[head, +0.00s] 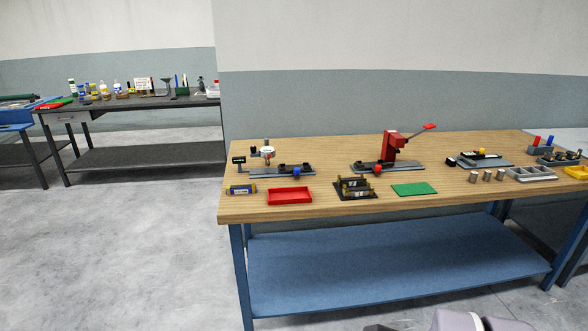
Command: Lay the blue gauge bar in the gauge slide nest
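A blue bar with yellowish ends and a pale label (241,189), which looks like the gauge bar, lies at the front left of the wooden bench. Behind it and to the right is a grey slide fixture (275,172) with black blocks, a blue knob and a round dial on a post (267,152). This looks like the gauge slide; its nest is too small to make out. The bar lies apart from the fixture. Parts of my arm show at the bottom edge, well in front of the bench top. My gripper's fingertips are not seen.
A red tray (290,196) lies beside the bar. A black rack with bars (355,187) and a green mat (414,189) are further right. A red press (396,147) stands behind a second slide. Small metal parts and trays fill the right side. Open floor lies left of the bench.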

